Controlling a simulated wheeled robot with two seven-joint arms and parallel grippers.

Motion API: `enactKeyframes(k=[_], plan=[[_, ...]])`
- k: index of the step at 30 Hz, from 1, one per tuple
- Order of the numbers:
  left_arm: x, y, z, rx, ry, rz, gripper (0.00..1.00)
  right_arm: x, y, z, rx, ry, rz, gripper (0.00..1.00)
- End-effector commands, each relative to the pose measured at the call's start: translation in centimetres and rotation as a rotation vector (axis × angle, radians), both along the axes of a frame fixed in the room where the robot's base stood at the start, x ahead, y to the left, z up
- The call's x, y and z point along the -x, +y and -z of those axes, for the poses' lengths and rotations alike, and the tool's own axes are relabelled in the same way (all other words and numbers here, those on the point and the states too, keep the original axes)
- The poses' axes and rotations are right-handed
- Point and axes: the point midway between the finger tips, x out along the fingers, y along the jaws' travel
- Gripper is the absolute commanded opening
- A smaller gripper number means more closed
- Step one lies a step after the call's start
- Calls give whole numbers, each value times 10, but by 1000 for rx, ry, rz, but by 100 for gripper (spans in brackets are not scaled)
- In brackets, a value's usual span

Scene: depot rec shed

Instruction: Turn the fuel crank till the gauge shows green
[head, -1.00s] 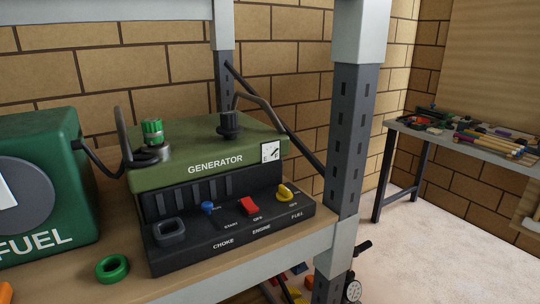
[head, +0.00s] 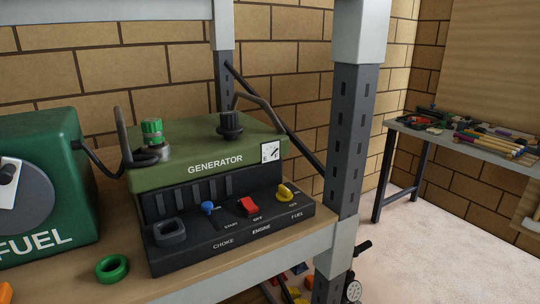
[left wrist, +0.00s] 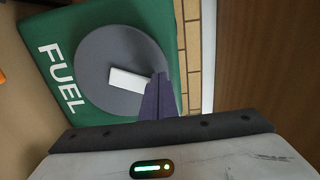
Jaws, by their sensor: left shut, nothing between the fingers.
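The green fuel box (head: 70,150), marked FUEL, stands at the left of the bench in the head view. Its grey disc (head: 38,205) carries a white crank (head: 8,188), partly cut off by the picture edge. In the left wrist view the white crank (left wrist: 127,79) lies across the grey disc (left wrist: 95,60). My left gripper (left wrist: 158,78) is shut and empty, its tips at the crank's right end; contact is unclear. The gauge (head: 270,152) on the green generator (head: 205,160) is a small white square with an E and dark needle; no green is discernible. My right gripper is not in view.
A green ring (head: 112,268) lies on the bench before the generator. A dark panel (head: 230,225) has choke, engine and fuel controls. A grey shelf post (head: 355,140) stands to the right. A side table (head: 430,135) holds tools.

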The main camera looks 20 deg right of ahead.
Motion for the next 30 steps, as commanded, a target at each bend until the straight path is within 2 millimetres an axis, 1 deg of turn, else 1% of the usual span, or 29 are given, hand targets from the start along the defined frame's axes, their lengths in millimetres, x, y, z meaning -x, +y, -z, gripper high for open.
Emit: enactKeyframes(k=[7,16,24,30], plan=[[-5,-20,4,2,0,3,0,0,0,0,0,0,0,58],[-5,-21,5,0,1,0,0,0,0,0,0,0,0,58],[-9,-39,16,3,0,3,0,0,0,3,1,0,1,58],[-9,-39,16,0,0,1,0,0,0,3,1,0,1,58]])
